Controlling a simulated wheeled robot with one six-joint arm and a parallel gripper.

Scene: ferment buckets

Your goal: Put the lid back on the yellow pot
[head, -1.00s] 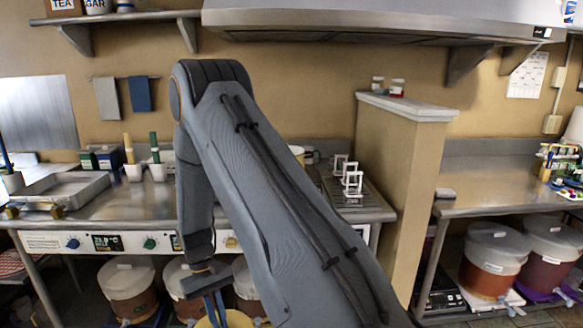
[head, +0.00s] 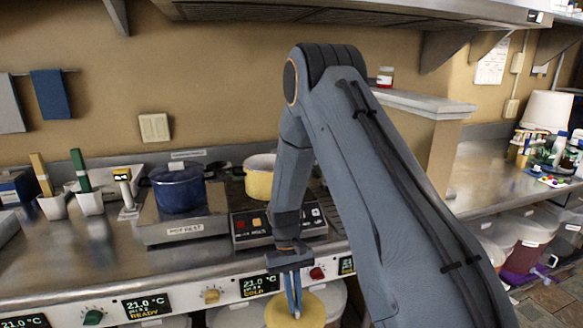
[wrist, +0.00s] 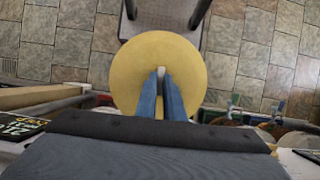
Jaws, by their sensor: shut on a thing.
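The yellow pot (head: 260,178) stands on the hot plate unit (head: 275,227) on the counter, partly hidden behind my arm; its top appears open. My gripper (head: 291,300) points down in front of the counter's front edge, lower than the pot. It is shut on the knob of a round yellow lid (head: 296,311). In the wrist view the blue fingers of my gripper (wrist: 160,92) close on the pale knob, and the lid (wrist: 185,50) looks level above the tiled floor.
A blue lidded pot (head: 178,190) sits on the pot rest (head: 180,230) left of the yellow pot. White containers with brushes (head: 52,206) stand farther left. The control panel (head: 180,296) runs along the counter front, with lidded buckets below. A range hood hangs above.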

